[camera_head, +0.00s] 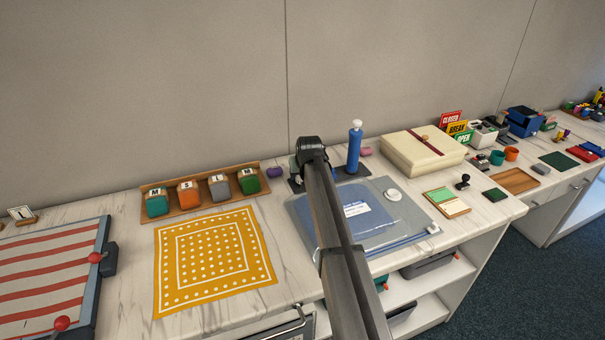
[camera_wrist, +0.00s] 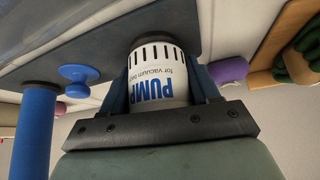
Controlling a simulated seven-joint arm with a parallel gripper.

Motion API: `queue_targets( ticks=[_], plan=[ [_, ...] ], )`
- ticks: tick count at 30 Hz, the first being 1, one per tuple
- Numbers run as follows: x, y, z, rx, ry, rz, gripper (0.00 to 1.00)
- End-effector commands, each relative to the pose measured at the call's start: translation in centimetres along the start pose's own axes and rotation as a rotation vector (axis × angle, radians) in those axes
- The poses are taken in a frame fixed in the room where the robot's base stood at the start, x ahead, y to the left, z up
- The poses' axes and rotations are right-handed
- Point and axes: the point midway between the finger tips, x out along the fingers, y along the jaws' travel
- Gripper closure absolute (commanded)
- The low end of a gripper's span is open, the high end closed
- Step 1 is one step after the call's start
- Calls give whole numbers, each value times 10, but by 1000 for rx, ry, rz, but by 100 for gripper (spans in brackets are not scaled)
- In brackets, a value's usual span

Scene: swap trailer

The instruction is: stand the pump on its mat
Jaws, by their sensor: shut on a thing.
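The pump (camera_wrist: 158,82), a white cylinder with blue "PUMP" lettering and dark slots, is between the fingers of my gripper (camera_wrist: 160,95) in the wrist view. My gripper is shut on it. The wrist picture looks inverted, with the pump's dark end toward a dark grey mat (camera_wrist: 215,22). I cannot tell whether that end touches the mat or hangs just off it. In the head view my arm hides most of the pump and gripper; a strip of dark mat (camera_head: 294,187) shows left of the arm.
A tall blue cylinder with a white top (camera_head: 355,148) stands close right of my gripper; it also shows in the wrist view (camera_wrist: 38,130). A small blue knob (camera_wrist: 79,74) is near it. A purple item (camera_head: 274,172) lies left. A clear bag (camera_head: 365,216) lies in front.

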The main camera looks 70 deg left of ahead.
Motion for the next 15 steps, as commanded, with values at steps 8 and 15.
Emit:
queue_targets(
  ticks=[8,15],
  plan=[
    [0,0,0,0,0,0,15],
    [0,0,0,0,0,0,14]
  ],
)
